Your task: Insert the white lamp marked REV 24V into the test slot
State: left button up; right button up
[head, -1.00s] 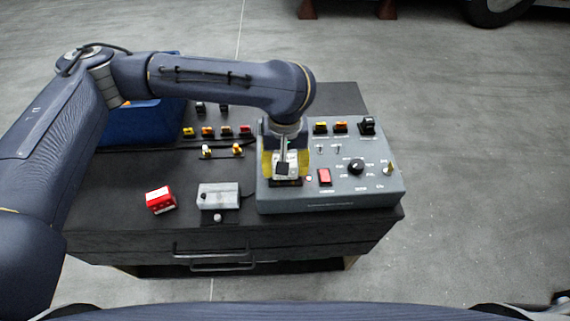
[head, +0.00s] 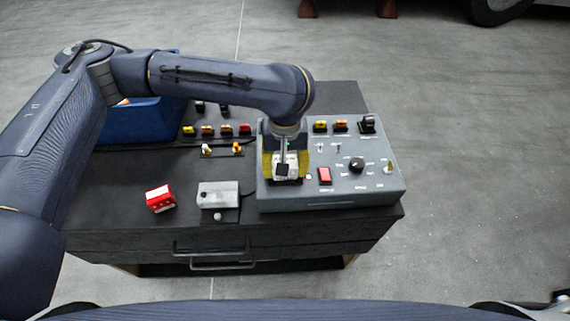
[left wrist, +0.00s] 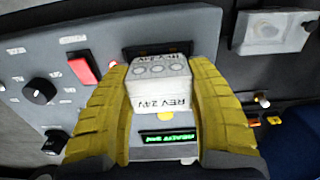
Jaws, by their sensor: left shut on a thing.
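My left gripper (head: 286,170) is over the left part of the grey test panel (head: 335,197). Its yellow fingers are shut on the white lamp (left wrist: 160,88), whose faces read REV 24V in the left wrist view. The lamp's far end overlaps the dark test slot (left wrist: 146,49) in that view; I cannot tell how deep it sits, if at all. A small display (left wrist: 168,136) with green text, seemingly starting with READY, shows between the fingers. My right gripper is in neither view.
A red switch (head: 325,175), a black knob (head: 356,166) and small lamps stand on the panel. Left of it are a light grey box (head: 218,195), a red block (head: 160,198), rows of small coloured lamps (head: 208,130) and a blue bin (head: 140,122).

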pick_arm(q)
jog(key=shift+r, duration=0.15)
jog(key=shift+r, duration=0.3)
dwell(1.4)
jog(key=shift+f, duration=0.65)
dwell(0.6)
jog(key=o, duration=1)
jog(key=shift+c, duration=0.2)
jog(key=shift+r, duration=0.1)
jog(key=shift+r, duration=5.4)
